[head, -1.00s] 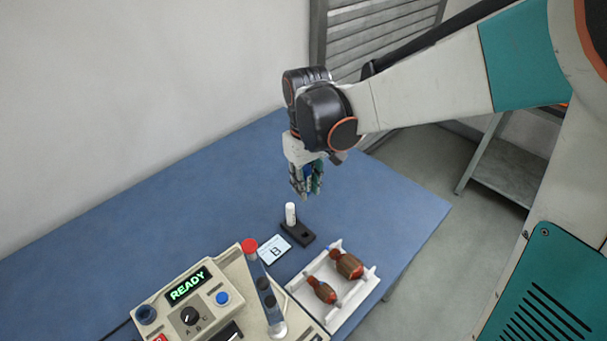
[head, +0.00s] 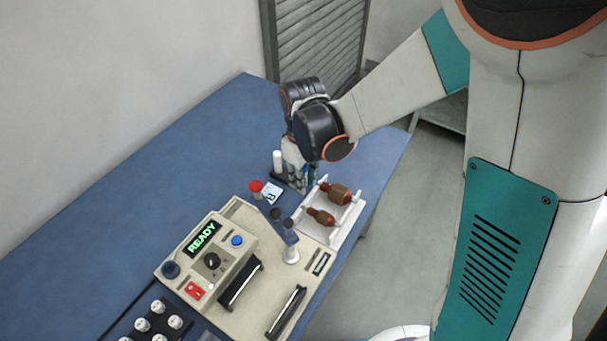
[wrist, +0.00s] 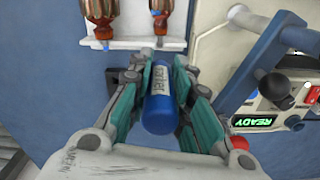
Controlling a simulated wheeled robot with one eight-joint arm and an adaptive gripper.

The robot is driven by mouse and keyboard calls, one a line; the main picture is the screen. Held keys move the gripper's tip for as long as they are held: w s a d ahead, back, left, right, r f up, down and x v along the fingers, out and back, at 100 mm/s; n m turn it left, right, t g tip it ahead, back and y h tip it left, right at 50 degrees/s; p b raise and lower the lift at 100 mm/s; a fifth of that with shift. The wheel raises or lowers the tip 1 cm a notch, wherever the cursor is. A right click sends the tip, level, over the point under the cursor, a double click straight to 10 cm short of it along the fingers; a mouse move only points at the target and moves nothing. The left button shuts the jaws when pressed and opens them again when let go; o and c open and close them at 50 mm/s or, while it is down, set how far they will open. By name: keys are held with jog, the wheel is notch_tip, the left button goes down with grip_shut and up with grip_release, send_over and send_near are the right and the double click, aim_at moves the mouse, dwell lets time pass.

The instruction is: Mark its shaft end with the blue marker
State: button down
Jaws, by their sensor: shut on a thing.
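My gripper (head: 302,186) is shut on the blue marker, a blue cylinder (wrist: 159,108) with a white label, seen between the teal finger pads in the wrist view. In the head view my gripper is low beside the black holder, and the marker is mostly hidden. Two brown-and-copper armatures lie in the white cradle (head: 349,214): a rear one (head: 337,193) and a front one (head: 320,216). In the wrist view their shafts point toward my gripper; the left shaft end (wrist: 106,45) looks blue. The marker appears apart from both shafts.
A white cylinder (head: 277,160) stands in the black holder (head: 277,176). A card marked B (head: 272,193) lies beside it. The blue table (head: 150,200) is clear at left.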

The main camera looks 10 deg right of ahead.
jog(key=shift+f+b, duration=2.8)
jog(key=shift+f, duration=0.95)
jog(key=shift+f+b, duration=0.45)
jog(key=shift+b, duration=0.1)
jog(key=shift+r, duration=0.1)
jog(key=shift+r+p, duration=2.15)
jog(key=shift+r, duration=0.85)
jog(key=shift+f, duration=0.1)
